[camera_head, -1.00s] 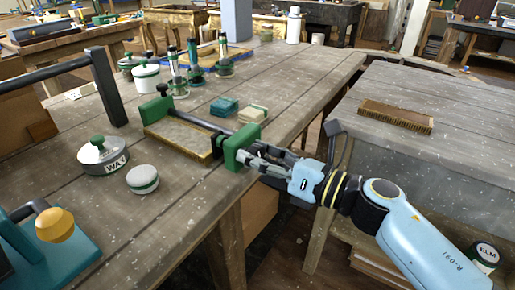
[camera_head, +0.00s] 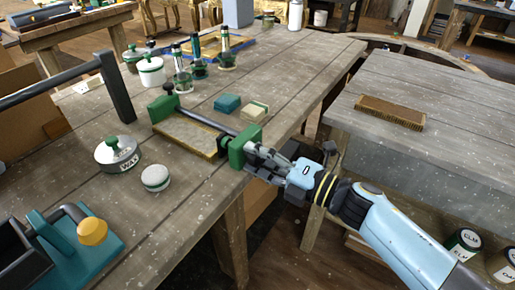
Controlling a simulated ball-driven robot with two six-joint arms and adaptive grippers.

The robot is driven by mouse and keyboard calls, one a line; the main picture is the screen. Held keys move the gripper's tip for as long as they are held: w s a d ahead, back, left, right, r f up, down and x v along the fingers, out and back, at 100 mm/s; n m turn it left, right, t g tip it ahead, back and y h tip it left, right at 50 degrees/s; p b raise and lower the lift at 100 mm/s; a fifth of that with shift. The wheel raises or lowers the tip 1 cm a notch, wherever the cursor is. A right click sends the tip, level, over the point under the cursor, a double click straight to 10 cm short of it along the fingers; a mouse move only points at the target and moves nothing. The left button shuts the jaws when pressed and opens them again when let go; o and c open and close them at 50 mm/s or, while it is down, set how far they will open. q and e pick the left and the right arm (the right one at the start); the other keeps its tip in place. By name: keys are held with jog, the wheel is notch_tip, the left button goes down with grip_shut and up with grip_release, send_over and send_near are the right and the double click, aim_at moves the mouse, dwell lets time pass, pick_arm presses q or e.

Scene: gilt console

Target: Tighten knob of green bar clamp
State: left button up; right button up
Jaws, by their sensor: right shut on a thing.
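The green bar clamp lies on the wooden bench, with a far green jaw (camera_head: 164,108), a dark bar (camera_head: 207,123) and a near green jaw (camera_head: 243,149) at the bench's right edge. A flat wooden-edged panel (camera_head: 187,135) lies alongside the bar between the jaws. My right gripper (camera_head: 262,160) reaches in from the lower right to the outer side of the near jaw. It is shut on the clamp's knob, which its fingers mostly hide. My left gripper is not in view.
A WAX tin (camera_head: 117,156), a round white-green container (camera_head: 156,178) and a teal tool with a yellow knob (camera_head: 92,231) stand to the left. Teal (camera_head: 227,104) and cream (camera_head: 254,109) blocks lie behind the clamp. A brush (camera_head: 390,112) lies on the right bench.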

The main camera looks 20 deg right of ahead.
jog(key=shift+m+p, duration=1.05)
jog(key=shift+m, duration=0.85)
jog(key=shift+f, duration=0.1)
